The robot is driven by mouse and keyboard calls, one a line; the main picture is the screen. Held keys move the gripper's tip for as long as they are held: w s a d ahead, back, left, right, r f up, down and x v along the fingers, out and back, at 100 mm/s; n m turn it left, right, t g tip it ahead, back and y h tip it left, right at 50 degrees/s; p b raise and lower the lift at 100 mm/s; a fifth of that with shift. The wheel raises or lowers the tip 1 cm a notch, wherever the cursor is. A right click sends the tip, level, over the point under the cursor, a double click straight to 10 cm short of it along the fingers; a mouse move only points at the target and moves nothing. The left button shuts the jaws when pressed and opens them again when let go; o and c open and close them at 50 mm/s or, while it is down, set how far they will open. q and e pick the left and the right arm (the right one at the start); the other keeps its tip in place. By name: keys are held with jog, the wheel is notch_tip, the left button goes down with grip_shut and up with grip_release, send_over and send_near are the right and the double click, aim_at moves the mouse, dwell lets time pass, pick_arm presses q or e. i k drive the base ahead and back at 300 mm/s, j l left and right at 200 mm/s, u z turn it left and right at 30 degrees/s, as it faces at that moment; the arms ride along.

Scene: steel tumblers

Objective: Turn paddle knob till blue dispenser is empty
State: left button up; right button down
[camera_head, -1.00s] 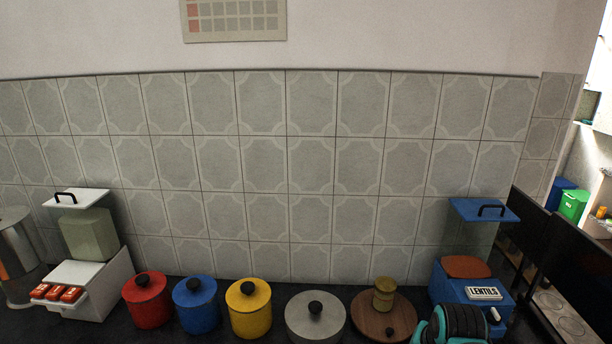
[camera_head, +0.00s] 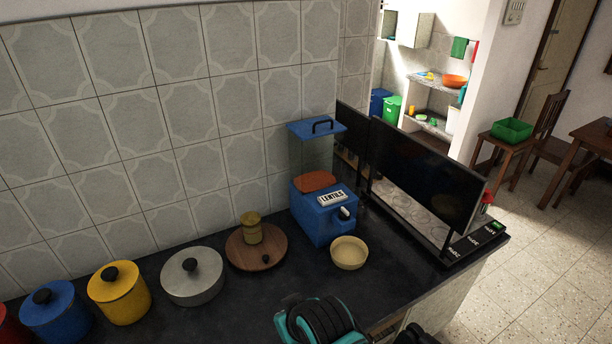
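The blue dispenser (camera_head: 324,226) with a LENTILS label stands on the dark counter, right of centre in the head view. Its clear hopper (camera_head: 311,155) has a blue lid with a black handle on top. A layer of orange-red lentils (camera_head: 315,180) shows low in the hopper. The paddle knob (camera_head: 344,212) sticks out of the front face below the label. A cream bowl (camera_head: 349,253) stands on the counter in front of the dispenser, below the knob; its inside looks empty. Black and teal arm parts of mine show at the bottom edge, well short of the dispenser. No gripper fingers are recognisable.
A round wooden lid or board (camera_head: 256,249) with a small yellowish jar (camera_head: 250,226) stands left of the dispenser. Further left are a grey pot (camera_head: 193,276), a yellow pot (camera_head: 119,293) and a blue pot (camera_head: 56,313). A dark panel (camera_head: 420,180) stands behind on the right.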

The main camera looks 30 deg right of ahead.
aim_at(345, 213)
jog(key=l+z, duration=0.2)
jog(key=z, duration=0.15)
jog(key=k+l+z, duration=0.1)
jog(key=z, duration=0.3)
jog(key=l+z, duration=0.35)
jog(key=j+z, duration=0.15)
jog(key=z, duration=0.35)
jog(key=j+z, duration=0.15)
jog(key=z, duration=0.35)
